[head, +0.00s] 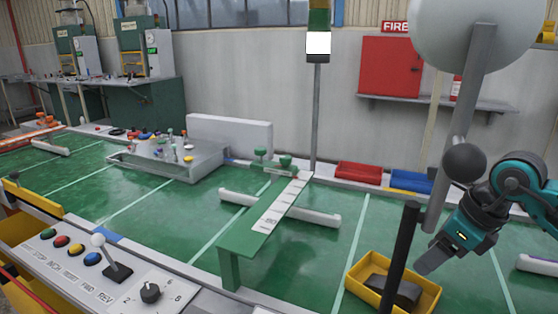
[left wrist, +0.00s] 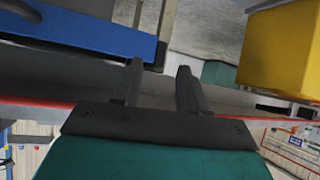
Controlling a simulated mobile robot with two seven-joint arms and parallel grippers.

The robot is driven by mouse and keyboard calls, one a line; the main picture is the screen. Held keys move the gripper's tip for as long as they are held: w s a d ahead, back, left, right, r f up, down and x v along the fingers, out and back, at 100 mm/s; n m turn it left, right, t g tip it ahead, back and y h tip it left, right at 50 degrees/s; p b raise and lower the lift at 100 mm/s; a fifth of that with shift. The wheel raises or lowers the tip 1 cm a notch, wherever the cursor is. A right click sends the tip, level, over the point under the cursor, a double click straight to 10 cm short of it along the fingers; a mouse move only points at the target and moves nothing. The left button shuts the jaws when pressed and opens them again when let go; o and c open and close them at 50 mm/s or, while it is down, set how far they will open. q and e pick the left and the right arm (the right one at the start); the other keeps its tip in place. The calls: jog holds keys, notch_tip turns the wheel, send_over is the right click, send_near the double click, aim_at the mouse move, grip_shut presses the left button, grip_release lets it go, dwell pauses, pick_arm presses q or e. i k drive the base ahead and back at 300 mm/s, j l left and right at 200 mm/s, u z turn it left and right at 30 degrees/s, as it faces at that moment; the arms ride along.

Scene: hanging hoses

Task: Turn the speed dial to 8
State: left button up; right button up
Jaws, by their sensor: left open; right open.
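The speed dial (head: 150,292) is a small black knob on a white panel at the lower left of the head view. Printed numbers stand around it, with the 8 to its right; I cannot tell which number it points to. My right gripper (head: 432,262) is at the right of the head view, above the green bed, open and far from the dial. My left gripper (left wrist: 160,75) shows only in the left wrist view, with two dark fingers apart and nothing between them. The dial does not show in that view.
Left of the dial are a white-knobbed lever (head: 98,240) and several coloured buttons (head: 60,241). A yellow bin (head: 428,299) with a dark object stands below my right gripper. A green arm (head: 245,243) spans the bed. The left wrist view shows a yellow box (left wrist: 280,50) and a blue surface (left wrist: 85,35).

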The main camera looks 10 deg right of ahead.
aim_at(150, 292)
jog(key=k+j, duration=0.1)
jog(key=k, duration=0.4)
jog(key=k+j, duration=0.1)
jog(key=k, duration=0.4)
